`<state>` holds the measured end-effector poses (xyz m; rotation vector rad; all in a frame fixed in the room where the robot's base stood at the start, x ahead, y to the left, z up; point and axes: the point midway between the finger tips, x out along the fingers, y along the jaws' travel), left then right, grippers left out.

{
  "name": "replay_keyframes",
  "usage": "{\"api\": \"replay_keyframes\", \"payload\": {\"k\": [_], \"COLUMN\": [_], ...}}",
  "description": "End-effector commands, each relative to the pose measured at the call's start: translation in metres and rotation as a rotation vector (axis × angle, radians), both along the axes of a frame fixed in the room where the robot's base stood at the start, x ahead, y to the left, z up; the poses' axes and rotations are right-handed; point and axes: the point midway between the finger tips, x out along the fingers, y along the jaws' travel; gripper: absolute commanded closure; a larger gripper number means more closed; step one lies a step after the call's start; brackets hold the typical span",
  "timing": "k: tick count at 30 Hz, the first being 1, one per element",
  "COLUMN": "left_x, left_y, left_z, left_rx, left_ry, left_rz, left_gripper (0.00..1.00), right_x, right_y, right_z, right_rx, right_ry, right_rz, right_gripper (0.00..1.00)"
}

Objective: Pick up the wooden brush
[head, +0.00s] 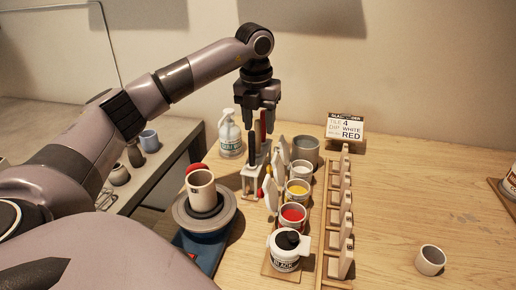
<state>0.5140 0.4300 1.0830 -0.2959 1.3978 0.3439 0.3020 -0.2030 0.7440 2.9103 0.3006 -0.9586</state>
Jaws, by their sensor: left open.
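My left gripper (257,126) points down, open, above a small pale tool stand (250,191) on the wooden table. Upright tools with dark and red handles (262,130) stand there, just below and between or behind the fingers. I cannot tell which of them is the wooden brush, or whether the fingers touch any. The gripper partly hides the tool tops. My right gripper is not in view.
A white pump bottle (230,137) stands left of the tools. A pottery wheel (228,215) carries a pale cup (201,190). Glaze pots, including a red one (292,217), and a tile rack (338,225) stand to the right. Table beyond is mostly free around a small cup (430,261).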

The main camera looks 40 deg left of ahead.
Motion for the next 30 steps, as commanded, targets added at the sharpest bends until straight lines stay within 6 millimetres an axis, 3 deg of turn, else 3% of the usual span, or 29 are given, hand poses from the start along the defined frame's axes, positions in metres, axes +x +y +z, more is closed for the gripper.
{"api": "replay_keyframes", "payload": {"k": [6,15,20,30], "left_x": [-0.001,0.0,0.0,0.0], "left_y": [0.002,0.003,0.003,0.003], "left_z": [-0.031,-0.036,-0.036,-0.035], "left_rx": [-0.001,0.0,0.0,0.0], "left_ry": [0.004,0.001,0.001,0.0], "left_rz": [0.0,0.0,0.0,0.0], "left_gripper": [0.53,0.53,1.0,1.0], "right_x": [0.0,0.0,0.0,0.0], "right_y": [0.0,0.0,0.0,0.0], "right_z": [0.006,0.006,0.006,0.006], "right_rx": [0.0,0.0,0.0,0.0], "right_ry": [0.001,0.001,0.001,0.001], "right_rz": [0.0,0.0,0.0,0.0], "right_gripper": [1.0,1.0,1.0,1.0]}}
